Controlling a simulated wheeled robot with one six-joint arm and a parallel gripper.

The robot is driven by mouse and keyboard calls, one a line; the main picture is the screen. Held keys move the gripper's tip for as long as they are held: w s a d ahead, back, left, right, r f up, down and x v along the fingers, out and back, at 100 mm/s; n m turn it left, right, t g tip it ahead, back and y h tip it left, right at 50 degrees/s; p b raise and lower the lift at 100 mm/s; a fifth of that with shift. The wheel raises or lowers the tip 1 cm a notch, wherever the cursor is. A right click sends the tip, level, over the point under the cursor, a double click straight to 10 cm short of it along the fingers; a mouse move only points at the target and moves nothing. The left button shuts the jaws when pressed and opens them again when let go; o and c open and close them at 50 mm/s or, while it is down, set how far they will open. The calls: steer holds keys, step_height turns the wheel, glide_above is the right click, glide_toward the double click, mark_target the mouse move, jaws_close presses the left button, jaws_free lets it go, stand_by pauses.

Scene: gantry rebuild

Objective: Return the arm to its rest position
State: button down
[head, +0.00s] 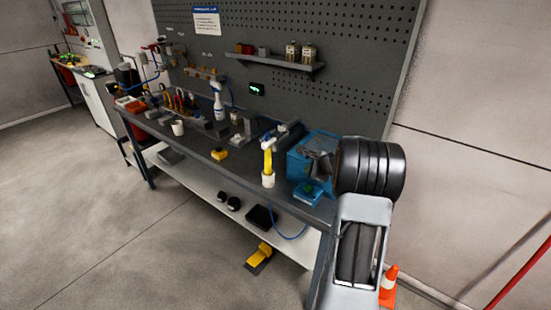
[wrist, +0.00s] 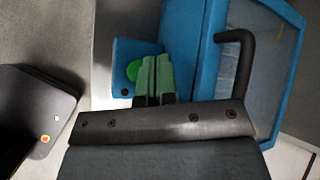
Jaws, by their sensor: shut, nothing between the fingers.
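My gripper (wrist: 155,76) shows in the wrist view as two green fingers side by side, shut and empty. Behind the fingers is a small blue box with a round green button (wrist: 131,71), partly covered by them. I cannot tell whether they touch it. In the head view my arm fills the right side in front of the bench end. My fingers cannot be made out there; the arm's own dark joint and grey link are what shows.
A blue machine (head: 298,163) with a button box (head: 308,193) stands at the workbench's (head: 195,150) right end, close to my arm. A yellow bottle (head: 267,160) stands left of it. An orange cone (head: 390,280) and yellow pedal (head: 258,257) are on the floor. The floor at left is clear.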

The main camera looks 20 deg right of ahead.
steer(key=shift+s+a+f+n, duration=0.15)
steer(key=shift+n, duration=0.35)
steer(key=s+a+r+n+g, duration=0.2)
steer(key=s+a+r+n, duration=0.3)
steer(key=s+a+n, duration=0.7)
steer(key=s+a+r+n+g+h, duration=0.1)
steer(key=s+a+r+n, duration=0.5)
steer(key=s+a+n, duration=0.6)
steer(key=shift+s+a+g+h, duration=0.35)
steer(key=shift+a+g, duration=0.25)
steer(key=shift+a, duration=0.3)
steer(key=shift+r, duration=0.1)
stand_by(1.8)
